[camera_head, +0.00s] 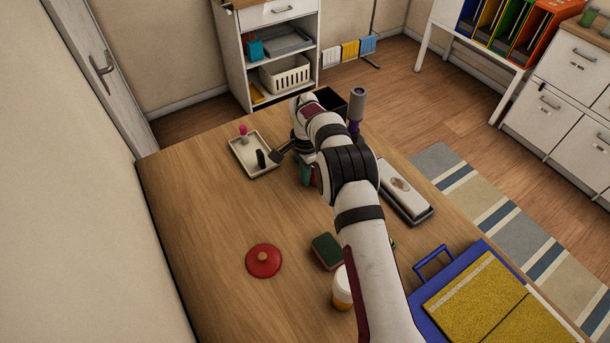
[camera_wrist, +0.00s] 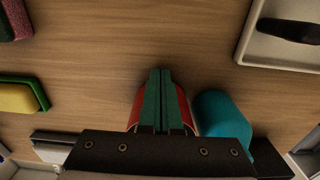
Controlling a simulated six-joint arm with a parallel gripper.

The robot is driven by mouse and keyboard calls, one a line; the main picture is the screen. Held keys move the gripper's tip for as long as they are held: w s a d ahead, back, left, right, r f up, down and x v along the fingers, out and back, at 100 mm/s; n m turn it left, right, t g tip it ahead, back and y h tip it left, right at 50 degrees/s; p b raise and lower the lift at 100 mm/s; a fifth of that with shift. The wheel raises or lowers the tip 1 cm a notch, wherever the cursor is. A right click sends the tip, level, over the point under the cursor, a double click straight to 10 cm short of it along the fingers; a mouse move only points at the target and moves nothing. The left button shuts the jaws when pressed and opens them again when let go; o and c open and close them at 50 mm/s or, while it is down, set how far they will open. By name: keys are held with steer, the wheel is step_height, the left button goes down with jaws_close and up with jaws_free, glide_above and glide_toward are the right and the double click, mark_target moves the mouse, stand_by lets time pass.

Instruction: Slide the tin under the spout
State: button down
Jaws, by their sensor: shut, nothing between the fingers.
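My gripper (camera_wrist: 160,75) is shut with its green-padded fingers together and nothing between them. It is low over the wooden table. A red rounded shape (camera_wrist: 182,108) shows directly behind the fingers in the wrist view. It may be the tin, but I cannot tell for sure. A teal cylinder (camera_wrist: 222,122) lies or stands just right of the fingers; I cannot tell if they touch. In the head view my arm hides most of this area; only slivers of teal and red show beside it. I cannot make out a spout clearly; a grey and purple upright thing (camera_head: 357,105) stands behind my arm.
A cream tray (camera_head: 246,165) with a pink-topped item and a dark item is at the table's far left. A white and dark box (camera_head: 403,198) lies right of my arm.

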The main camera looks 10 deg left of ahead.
steer(key=s+a, duration=0.3)
steer(key=shift+r, duration=0.1)
steer(key=s+d+r, duration=0.1)
steer(key=d+r, duration=0.2)
steer(key=r, duration=0.6)
steer(key=s+d+r, duration=0.2)
steer(key=d+r, duration=0.2)
steer(key=r, duration=0.4)
steer(key=s+d+r+n+y, duration=0.1)
steer(key=s+d+r, duration=0.3)
steer(key=s+d, duration=0.15)
steer(key=s+d+r+n, duration=0.1)
steer(key=s+d+r, duration=0.25)
steer(key=s, duration=0.25)
steer(key=s+d+f, duration=0.2)
steer(key=s+d, duration=0.1)
steer(key=s, duration=0.7)
steer(key=s+d+f+n, duration=0.1)
steer(key=s+d, duration=0.2)
steer(key=s, duration=0.6)
steer(key=shift+s+f+n+y, duration=0.3)
steer(key=shift+s+f+y, duration=0.05)
steer(key=shift+s+y, duration=0.05)
